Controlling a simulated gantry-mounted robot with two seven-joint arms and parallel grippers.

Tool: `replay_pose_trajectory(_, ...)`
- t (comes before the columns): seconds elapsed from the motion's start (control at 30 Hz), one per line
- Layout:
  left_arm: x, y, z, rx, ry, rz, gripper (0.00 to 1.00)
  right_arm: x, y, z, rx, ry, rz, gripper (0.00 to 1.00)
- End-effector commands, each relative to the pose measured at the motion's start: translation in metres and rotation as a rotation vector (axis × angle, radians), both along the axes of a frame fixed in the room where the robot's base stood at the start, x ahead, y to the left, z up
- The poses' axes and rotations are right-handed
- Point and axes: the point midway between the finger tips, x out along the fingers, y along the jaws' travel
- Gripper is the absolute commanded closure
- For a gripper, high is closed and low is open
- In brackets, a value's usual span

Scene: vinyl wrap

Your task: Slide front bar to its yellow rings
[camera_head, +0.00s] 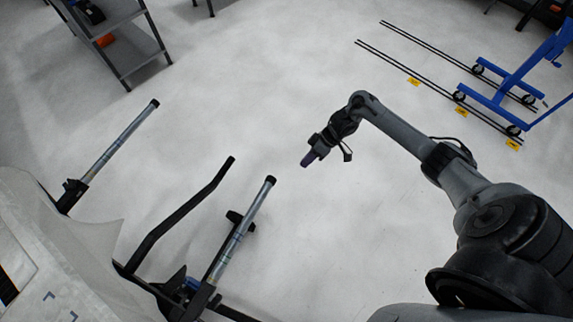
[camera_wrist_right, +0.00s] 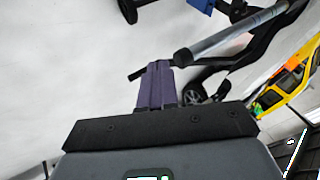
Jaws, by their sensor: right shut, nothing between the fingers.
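Two grey bars with black end caps stick out from the machine in the head view, one at the left (camera_head: 120,140) and a nearer one at the lower middle (camera_head: 240,232). I cannot tell by sight which is called the front bar. Faint thin bands show on both bars, but their yellow is too small to make out. My right gripper (camera_head: 308,158) is shut and empty, above and right of the nearer bar's capped end, apart from it. In the right wrist view its purple fingers (camera_wrist_right: 157,85) are together, beside a grey bar (camera_wrist_right: 235,36) with a black end.
A bent black arm (camera_head: 180,215) lies between the bars, and a white sheet (camera_head: 80,235) covers the lower left. A grey shelf (camera_head: 130,50) stands upper left. A blue wheeled frame (camera_head: 510,90) and floor rails (camera_head: 400,72) are upper right. The central floor is clear.

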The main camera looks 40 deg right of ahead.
Motion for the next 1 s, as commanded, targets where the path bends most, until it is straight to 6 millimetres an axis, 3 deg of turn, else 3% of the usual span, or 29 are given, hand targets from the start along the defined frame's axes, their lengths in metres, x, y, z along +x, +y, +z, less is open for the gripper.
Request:
replay_pose_trajectory(0.1,0.0,-0.003,-0.013,-0.007,0.0,-0.001,0.24,0.022,-0.021,0.01,-0.033,-0.048,-0.016,1.0)
replay_pose_trajectory(0.27,0.0,0.003,-0.017,0.008,-0.001,0.001,0.24,0.033,-0.019,0.009,-0.038,-0.067,-0.016,1.0)
replay_pose_trajectory(0.83,0.001,0.0,-0.045,-0.001,-0.003,0.003,0.24,0.057,0.033,-0.067,-0.038,-0.066,-0.016,1.0)
replay_pose_trajectory(1.0,0.001,-0.001,-0.039,-0.004,-0.002,0.004,0.24,0.05,0.055,-0.06,-0.042,-0.069,-0.015,1.0)
